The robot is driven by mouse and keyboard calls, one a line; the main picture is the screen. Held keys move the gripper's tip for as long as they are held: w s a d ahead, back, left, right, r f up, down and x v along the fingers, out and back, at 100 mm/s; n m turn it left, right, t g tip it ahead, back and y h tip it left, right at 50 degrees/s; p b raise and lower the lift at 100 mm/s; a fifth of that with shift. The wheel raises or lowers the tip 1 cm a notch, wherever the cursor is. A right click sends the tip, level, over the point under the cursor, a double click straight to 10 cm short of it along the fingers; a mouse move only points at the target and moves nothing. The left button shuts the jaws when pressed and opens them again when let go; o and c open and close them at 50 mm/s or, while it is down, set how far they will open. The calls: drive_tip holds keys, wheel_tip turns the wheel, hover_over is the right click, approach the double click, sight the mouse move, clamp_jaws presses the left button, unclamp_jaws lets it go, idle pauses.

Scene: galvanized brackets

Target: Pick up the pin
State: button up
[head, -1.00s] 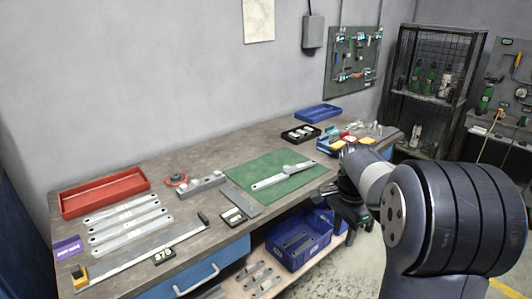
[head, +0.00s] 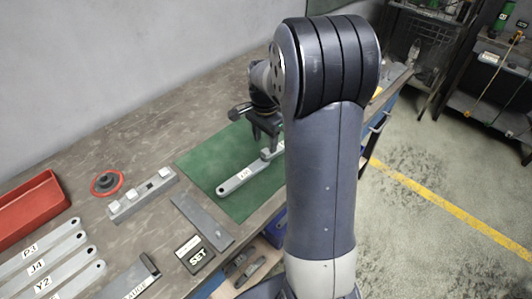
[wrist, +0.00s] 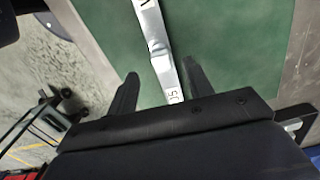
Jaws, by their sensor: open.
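A light grey metal bar (head: 238,180) lies on the green mat (head: 213,158). I cannot make out a separate pin for sure, at the joint or elsewhere. My gripper (head: 264,140) is open above the mat near the bar's far end, pointing down. In the wrist view its fingers (wrist: 160,85) stand apart on either side of the nearer piece, with nothing gripped. My arm hides part of the mat and bar.
Left of the mat are a flat grey plate (head: 203,219), a block with white knobs (head: 142,195), a red-rimmed round item (head: 107,183) and a black SET box (head: 194,254). Labelled bars and a red tray (head: 30,205) lie further left. Floor is open right.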

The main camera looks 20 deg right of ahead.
sight(266, 151)
wheel_tip(266, 151, down, 4)
drive_tip(key=shift+w+d+f, duration=0.1)
drive_tip(key=shift+w, duration=0.05)
drive_tip(key=shift+c, duration=0.3)
clamp_jaws()
